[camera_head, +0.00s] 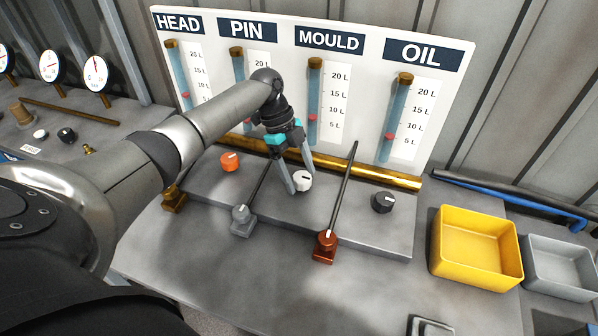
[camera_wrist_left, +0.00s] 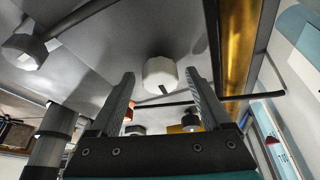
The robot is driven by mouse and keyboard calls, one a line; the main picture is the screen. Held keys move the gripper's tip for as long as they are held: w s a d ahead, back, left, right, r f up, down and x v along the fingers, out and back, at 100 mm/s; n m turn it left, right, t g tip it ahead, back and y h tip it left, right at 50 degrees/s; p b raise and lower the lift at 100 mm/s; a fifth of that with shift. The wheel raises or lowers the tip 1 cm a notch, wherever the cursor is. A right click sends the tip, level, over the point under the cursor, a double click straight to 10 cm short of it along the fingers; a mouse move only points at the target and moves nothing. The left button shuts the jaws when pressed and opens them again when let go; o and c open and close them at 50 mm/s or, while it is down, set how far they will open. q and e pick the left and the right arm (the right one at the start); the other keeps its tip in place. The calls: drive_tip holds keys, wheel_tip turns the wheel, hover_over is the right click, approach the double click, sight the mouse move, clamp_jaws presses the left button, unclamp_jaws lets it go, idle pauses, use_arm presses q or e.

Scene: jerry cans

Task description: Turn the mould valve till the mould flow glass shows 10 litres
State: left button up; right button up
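The mould flow glass (camera_head: 314,90) is a blue tube under the MOULD sign, with a pink marker (camera_head: 312,117) a little above the 5 L mark. A white knob (camera_head: 302,181) stands on the grey bench block below it, roughly in line with it; it carries no readable label. My left gripper (camera_head: 301,180) is open, pointing down at this knob, with its fingers on either side. In the left wrist view the white knob (camera_wrist_left: 160,74) lies between and just beyond the fingertips (camera_wrist_left: 159,72), with gaps on both sides. My right gripper is not in view.
An orange knob (camera_head: 230,161) and a black knob (camera_head: 383,202) flank the white one. Long levers rise from a grey base (camera_head: 242,220) and a red-brown base (camera_head: 325,245) close to the gripper. A brass pipe (camera_head: 380,176) runs behind. A yellow tray (camera_head: 476,279) stands right.

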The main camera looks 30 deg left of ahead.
use_arm(q)
drive_tip(key=v, duration=1.5)
drive_tip(key=shift+p, duration=0.45)
drive_tip(key=shift+a, duration=0.1)
drive_tip(key=shift+r, duration=0.1)
